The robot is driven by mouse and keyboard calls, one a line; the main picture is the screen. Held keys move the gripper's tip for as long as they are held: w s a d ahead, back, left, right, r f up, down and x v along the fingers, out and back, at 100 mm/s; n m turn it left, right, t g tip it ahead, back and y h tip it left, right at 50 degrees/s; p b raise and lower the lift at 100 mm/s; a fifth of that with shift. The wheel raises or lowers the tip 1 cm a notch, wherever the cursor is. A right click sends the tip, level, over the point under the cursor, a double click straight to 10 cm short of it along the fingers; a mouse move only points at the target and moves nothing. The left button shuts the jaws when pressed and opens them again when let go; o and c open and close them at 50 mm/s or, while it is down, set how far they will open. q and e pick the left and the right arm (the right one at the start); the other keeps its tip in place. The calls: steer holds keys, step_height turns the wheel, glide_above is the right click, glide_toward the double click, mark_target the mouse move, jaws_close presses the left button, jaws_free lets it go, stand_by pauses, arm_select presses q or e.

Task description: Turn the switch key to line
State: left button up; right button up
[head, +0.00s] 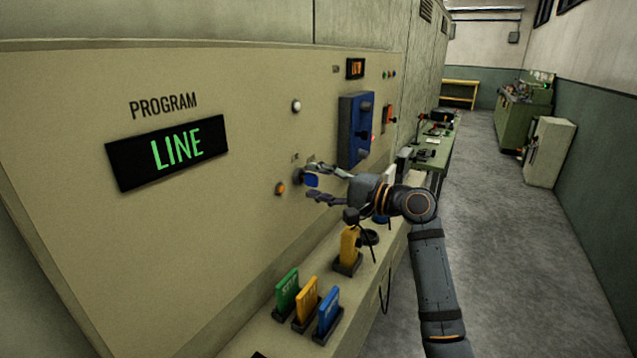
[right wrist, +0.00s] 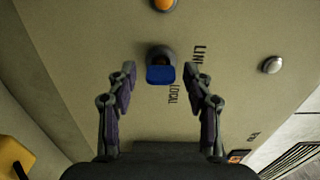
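The switch key has a blue head (head: 311,180) and sits in a round dark switch on the beige panel. In the right wrist view the blue key head (right wrist: 160,75) stands out from the switch (right wrist: 161,54), with LINE and LOCAL lettering beside it. My right gripper (head: 312,182) is at the switch, its fingers spread with the key between them. In the right wrist view the open fingertips (right wrist: 168,80) stand apart on both sides of the key, not touching it. The display (head: 168,152) under PROGRAM reads LINE in green. My left gripper is not in view.
An orange lamp (head: 280,188) and a white button (head: 296,106) are near the switch. A blue box (head: 355,130) is mounted beyond it. Below, a ledge holds green (head: 287,292), yellow (head: 306,299) and blue (head: 328,311) tags and a yellow block (head: 349,247). The aisle floor at right is clear.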

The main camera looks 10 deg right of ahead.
steer(key=v, duration=1.2)
